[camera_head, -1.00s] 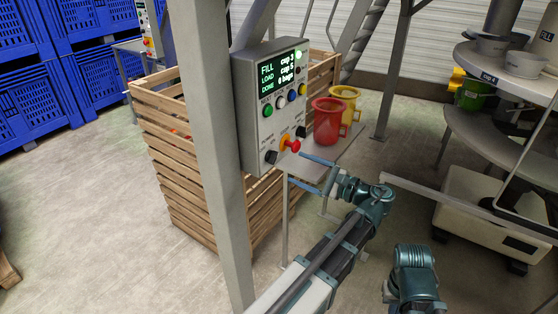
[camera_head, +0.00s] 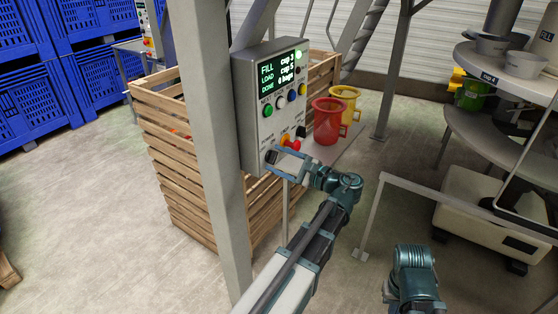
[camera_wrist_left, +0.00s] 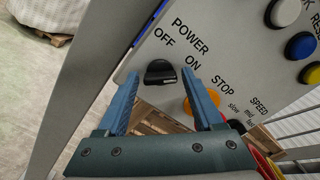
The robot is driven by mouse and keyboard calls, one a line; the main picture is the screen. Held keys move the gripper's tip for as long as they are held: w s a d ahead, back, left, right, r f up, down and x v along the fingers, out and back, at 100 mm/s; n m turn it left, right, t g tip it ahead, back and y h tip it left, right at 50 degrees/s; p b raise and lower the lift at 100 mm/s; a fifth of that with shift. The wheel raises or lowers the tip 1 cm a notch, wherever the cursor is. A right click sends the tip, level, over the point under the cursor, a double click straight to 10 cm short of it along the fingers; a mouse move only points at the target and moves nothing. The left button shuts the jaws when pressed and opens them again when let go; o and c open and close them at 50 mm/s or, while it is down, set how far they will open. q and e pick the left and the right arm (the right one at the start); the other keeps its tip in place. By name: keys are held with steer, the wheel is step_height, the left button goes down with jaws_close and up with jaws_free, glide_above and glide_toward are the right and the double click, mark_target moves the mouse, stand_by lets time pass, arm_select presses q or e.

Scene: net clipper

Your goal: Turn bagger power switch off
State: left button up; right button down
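The bagger control box (camera_head: 270,106) is grey with a lit green screen and hangs beside a grey post. Its power switch is a black knob (camera_wrist_left: 160,73) under the words POWER, OFF and ON, at the lower left of the panel; in the head view it shows (camera_head: 271,156) at the gripper's tips. My left gripper (camera_head: 284,159) is open in front of the panel. In the left wrist view its two blue fingers (camera_wrist_left: 162,92) stand on either side below the knob, apart from it. My right arm shows at the lower right; its fingertips are out of the head view.
The red stop button (camera_head: 291,145) on its yellow base is close right of the power knob. A red mug (camera_head: 328,121) and a yellow mug (camera_head: 346,98) stand on a shelf right of the box. A wooden crate (camera_head: 182,165) stands behind the post.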

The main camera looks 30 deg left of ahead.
arm_select(q)
jaws_close()
steer(key=n, duration=0.4)
steer(key=shift+f+n, duration=0.2)
steer(key=shift+n, duration=6.7)
